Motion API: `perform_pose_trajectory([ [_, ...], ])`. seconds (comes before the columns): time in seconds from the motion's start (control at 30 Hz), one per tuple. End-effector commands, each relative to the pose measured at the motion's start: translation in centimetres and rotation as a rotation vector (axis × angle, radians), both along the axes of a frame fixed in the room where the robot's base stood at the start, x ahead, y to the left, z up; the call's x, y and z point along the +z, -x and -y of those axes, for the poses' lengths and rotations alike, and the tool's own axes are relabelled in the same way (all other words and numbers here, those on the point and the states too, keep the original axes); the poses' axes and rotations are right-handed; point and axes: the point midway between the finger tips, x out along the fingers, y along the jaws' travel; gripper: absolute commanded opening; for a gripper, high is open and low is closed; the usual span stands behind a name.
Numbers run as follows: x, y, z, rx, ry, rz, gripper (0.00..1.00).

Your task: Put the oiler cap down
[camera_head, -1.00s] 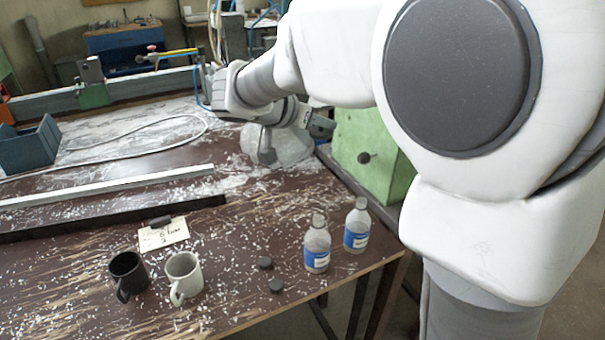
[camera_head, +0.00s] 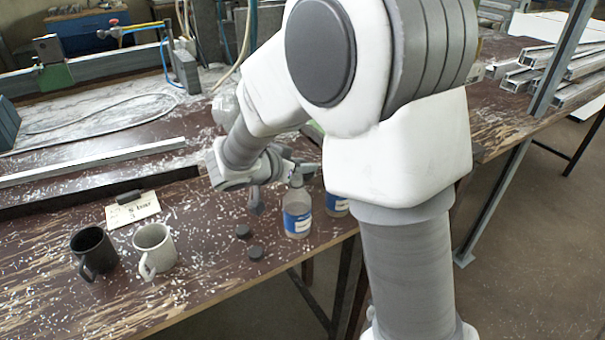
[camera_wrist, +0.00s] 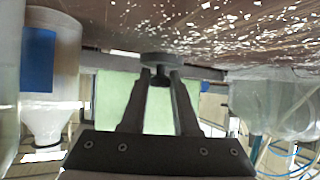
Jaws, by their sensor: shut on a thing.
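My gripper (camera_wrist: 160,80) is shut on the oiler cap (camera_wrist: 160,58), a small grey disc with a dark stem between the fingertips. In the head view my gripper (camera_head: 256,207) points down over the bench, just left of the clear bottle with a blue label (camera_head: 297,218). The cap cannot be made out there. In the wrist view the bench top (camera_wrist: 210,40) fills the upper part, close to the cap's flat face. I cannot tell whether they touch. Two dark round caps (camera_head: 243,231) (camera_head: 256,253) lie on the bench in front of my gripper.
A second bottle (camera_head: 336,206) stands partly behind my arm. A black mug (camera_head: 93,252), a pale mug (camera_head: 153,248) and a written card (camera_head: 132,209) are to the left. Metal bars (camera_head: 90,163) lie behind. Bare bench shows between the pale mug and the caps.

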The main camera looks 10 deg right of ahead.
Motion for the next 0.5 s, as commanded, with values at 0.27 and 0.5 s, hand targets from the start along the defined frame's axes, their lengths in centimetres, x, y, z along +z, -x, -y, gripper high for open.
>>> perform_pose_trajectory([
  [0.27, -2.1, 0.0, 0.0, 0.0, 0.0, 0.0, 0.0],
  [0.5, -2.3, 0.0, 0.0, 0.0, 0.0, 0.0, 0.0],
])
